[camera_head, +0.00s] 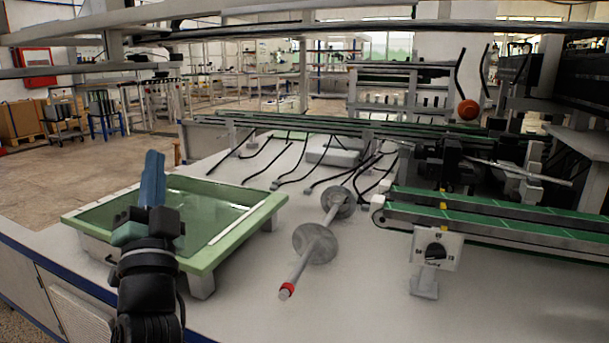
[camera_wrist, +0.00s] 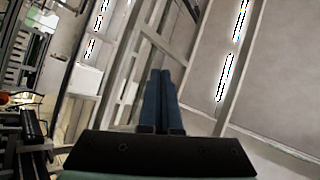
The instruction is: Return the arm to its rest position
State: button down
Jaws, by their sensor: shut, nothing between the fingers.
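My gripper (camera_head: 153,166) is at the left in the head view, in front of a green-rimmed tray (camera_head: 236,241). Its blue fingers point up and are closed together with nothing between them. In the wrist view the blue fingers (camera_wrist: 160,75) stand side by side and touch along their length. Behind them the wrist view shows the ceiling and its lights. The lower part of my arm hides part of the tray's near edge.
A metal rod with two grey discs (camera_head: 314,243) and a red end lies on the white table (camera_head: 350,310). A switch box (camera_head: 436,248) stands at the right, before a green conveyor (camera_head: 500,221). Black cables lie behind. The table's front middle is clear.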

jog(key=s+d+r+n+t+p, duration=0.1)
jog(key=s+d+r+n, duration=0.25)
jog(key=d+r, duration=0.3)
jog(key=s+d+r+n+p, duration=0.2)
jog(key=s+d+r, duration=0.25)
jog(key=r, duration=0.35)
jog(key=s+d+r+t+h+p, duration=0.25)
jog(key=s+d+r+h, duration=0.55)
jog(key=s+d, duration=0.5)
notch_tip(320, 180, up, 39)
jog(key=a+y+p, duration=0.1)
jog(key=p, duration=3.7)
jog(key=shift+n, duration=0.45)
